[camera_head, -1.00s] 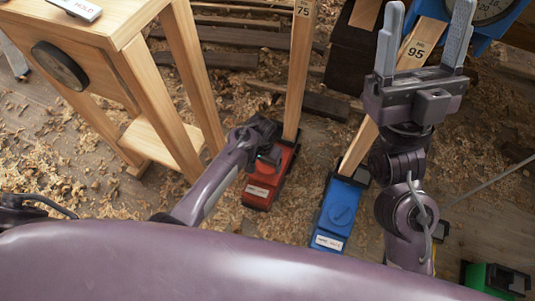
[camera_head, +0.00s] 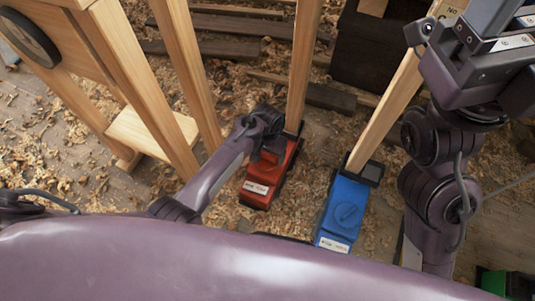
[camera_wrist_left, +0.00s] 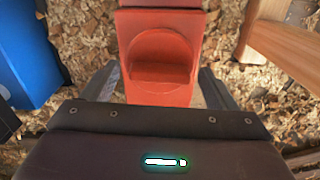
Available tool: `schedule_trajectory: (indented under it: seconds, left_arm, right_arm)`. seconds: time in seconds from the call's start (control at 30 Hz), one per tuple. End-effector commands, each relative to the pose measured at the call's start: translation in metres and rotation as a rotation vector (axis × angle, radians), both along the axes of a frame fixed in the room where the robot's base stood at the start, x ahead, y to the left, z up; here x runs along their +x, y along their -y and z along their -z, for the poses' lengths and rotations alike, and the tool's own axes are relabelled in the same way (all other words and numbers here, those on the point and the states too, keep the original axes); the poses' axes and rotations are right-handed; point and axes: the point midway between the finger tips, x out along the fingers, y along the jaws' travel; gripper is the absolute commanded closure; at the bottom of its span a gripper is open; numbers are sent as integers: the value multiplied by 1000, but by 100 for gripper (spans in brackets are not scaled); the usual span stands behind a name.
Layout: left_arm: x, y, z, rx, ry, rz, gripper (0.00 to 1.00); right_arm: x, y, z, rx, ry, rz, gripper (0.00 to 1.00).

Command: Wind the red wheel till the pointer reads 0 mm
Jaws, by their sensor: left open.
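The red box (camera_head: 257,188) stands on the floor at the foot of a wooden post (camera_head: 304,60). Its red wheel, a round knob with a raised grip bar, shows in the left wrist view (camera_wrist_left: 160,58). My left gripper (camera_head: 268,138) is over the box in the head view, hiding the wheel there. In the wrist view its open fingers lie either side of the red body, below the knob in the picture. I cannot tell whether they touch it. My right gripper (camera_head: 495,25) is at the top right, its fingers cut off by the frame. No pointer or scale is readable now.
A blue box (camera_head: 341,208) with a similar knob stands right of the red one, under another sloping post (camera_head: 392,105). A wooden trestle (camera_head: 130,75) stands at left. A green box (camera_head: 505,284) is at lower right. Shavings and dark planks lie about.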

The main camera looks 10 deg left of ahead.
Motion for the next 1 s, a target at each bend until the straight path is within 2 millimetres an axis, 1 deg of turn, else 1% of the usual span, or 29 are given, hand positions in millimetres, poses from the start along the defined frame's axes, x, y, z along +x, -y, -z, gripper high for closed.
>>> schedule_trajectory:
  seconds: [0.17, 0.2, 0.5, 0.53, 0.83, 0.87, 0.93, 1.0]
  left_arm:
    - [0, 0, 0, 0, 1, 0, 20]
    - [0, 0, 0, 0, 1, 0, 23]
    - [0, 0, 0, 0, 1, 0, 62]
    - [0, 0, 0, 0, 1, 0, 65]
    - [1, -1, -3, 1, 1, 40, 65]
    - [1, -1, -3, 1, 1, 51, 65]
    - [1, -1, -4, 1, 0, 84, 65]
    - [1, -1, -5, 2, 0, 125, 65]
  right_arm:
    - [0, 0, 0, 0, 0, 0, 34]
    - [0, 0, 0, 0, 0, 0, 34]
    - [0, 0, -1, 0, 0, 0, 34]
    - [0, 0, -1, 0, 0, 0, 34]
    - [0, 1, -6, 3, 1, -1, 34]
    - [1, 1, -5, 3, -6, -2, 34]
    - [5, 2, 3, 2, -40, 0, 34]
    - [6, 3, 5, 4, -57, -1, 34]
